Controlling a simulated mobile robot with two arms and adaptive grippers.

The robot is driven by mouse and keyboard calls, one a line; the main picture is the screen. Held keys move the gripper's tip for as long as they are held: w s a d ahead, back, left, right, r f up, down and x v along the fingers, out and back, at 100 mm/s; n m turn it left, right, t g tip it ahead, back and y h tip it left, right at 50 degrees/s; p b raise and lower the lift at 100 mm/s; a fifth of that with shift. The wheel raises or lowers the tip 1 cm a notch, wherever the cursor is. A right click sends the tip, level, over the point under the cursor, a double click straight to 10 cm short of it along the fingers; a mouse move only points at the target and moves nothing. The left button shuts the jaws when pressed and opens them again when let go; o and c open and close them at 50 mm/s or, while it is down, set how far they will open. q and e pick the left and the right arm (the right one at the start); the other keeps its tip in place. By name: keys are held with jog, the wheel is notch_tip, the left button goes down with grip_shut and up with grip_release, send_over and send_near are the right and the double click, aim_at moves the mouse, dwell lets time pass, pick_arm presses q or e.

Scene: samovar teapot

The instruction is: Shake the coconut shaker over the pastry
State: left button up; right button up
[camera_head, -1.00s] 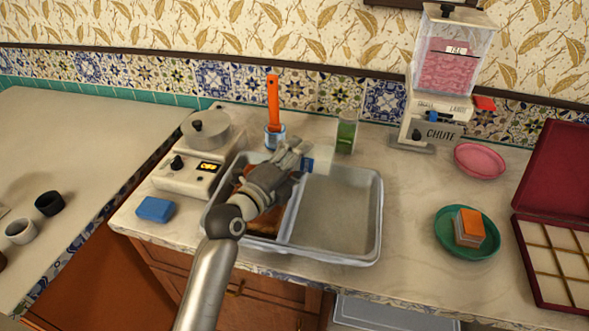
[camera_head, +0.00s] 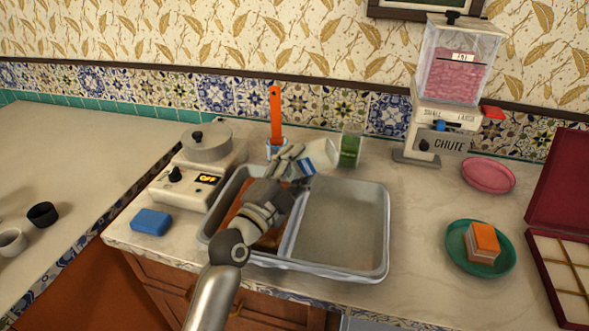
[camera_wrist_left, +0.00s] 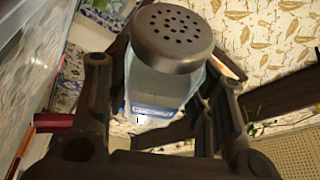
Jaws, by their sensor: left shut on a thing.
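My left gripper (camera_head: 300,162) is shut on the coconut shaker (camera_head: 321,155) and holds it above the back of the metal tray. The shaker looks tilted, with its pale end to the right. The left wrist view shows its perforated metal lid (camera_wrist_left: 174,38) and clear body with a blue label (camera_wrist_left: 158,112) between the fingers. A square layered pastry with an orange top (camera_head: 484,240) sits on a green plate (camera_head: 455,254) at the right, well apart from the shaker. My right gripper is not in view.
The two-part metal tray (camera_head: 384,235) has brown-orange contents at left, partly hidden by my arm; its right part looks empty. A green-filled glass (camera_head: 350,150) stands close behind the shaker. A chute dispenser (camera_head: 445,115), pink plate (camera_head: 488,175) and burner with pot (camera_head: 206,142) stand around.

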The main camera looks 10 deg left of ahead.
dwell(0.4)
pick_arm(q)
notch_tip(320, 180, up, 3)
jog(key=p, duration=0.2)
jog(key=shift+f+p, duration=0.15)
jog(key=shift+p, duration=0.15)
notch_tip(320, 180, down, 3)
jog(key=shift+r+b, duration=0.1)
jog(key=shift+b, duration=1.05)
notch_tip(320, 180, up, 3)
jog(key=p, duration=0.3)
notch_tip(320, 180, down, 3)
jog(key=shift+b, duration=1.15)
jog(key=shift+a+r, duration=0.1)
jog(key=shift+a, duration=0.05)
